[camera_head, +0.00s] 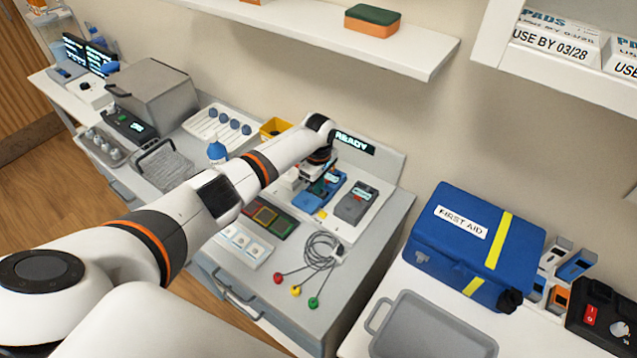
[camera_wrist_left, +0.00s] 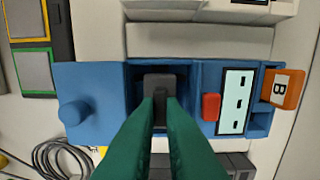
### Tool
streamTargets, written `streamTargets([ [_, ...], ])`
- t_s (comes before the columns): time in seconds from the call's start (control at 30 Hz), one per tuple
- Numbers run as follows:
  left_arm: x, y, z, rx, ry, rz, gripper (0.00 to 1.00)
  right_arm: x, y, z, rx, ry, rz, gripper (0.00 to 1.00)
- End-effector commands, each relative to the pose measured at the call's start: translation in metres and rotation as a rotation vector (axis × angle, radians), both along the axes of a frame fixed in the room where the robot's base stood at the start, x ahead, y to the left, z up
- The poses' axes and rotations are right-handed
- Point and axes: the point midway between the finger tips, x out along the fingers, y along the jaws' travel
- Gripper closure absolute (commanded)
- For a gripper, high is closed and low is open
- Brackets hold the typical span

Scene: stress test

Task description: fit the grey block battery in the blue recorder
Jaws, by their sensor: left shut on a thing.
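The blue recorder (camera_head: 334,190) lies on the grey cart top, below the READY screen. My left gripper (camera_wrist_left: 161,98), with green fingers, is shut on the dark grey block battery (camera_wrist_left: 158,82). The battery is over or inside the open bay; how deep it sits I cannot tell. In the head view my arm and wrist hide the battery and part of the recorder. My right gripper is not in view.
An orange block marked B (camera_wrist_left: 285,89) sits at the recorder's right end in the wrist view. A dark grey device (camera_head: 357,205) lies close beside the recorder. Coiled cables (camera_head: 320,250) with coloured ends lie in front. A blue first aid bag (camera_head: 465,240) stands right.

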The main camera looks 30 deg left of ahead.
Motion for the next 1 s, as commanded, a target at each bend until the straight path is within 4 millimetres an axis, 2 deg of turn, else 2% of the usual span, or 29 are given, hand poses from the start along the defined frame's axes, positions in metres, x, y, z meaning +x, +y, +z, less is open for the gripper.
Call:
streamTargets([
  [1.0,0.0000,-0.0001,-0.0069,0.000,0.000,0.000,1.00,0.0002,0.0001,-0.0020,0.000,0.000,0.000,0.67],
])
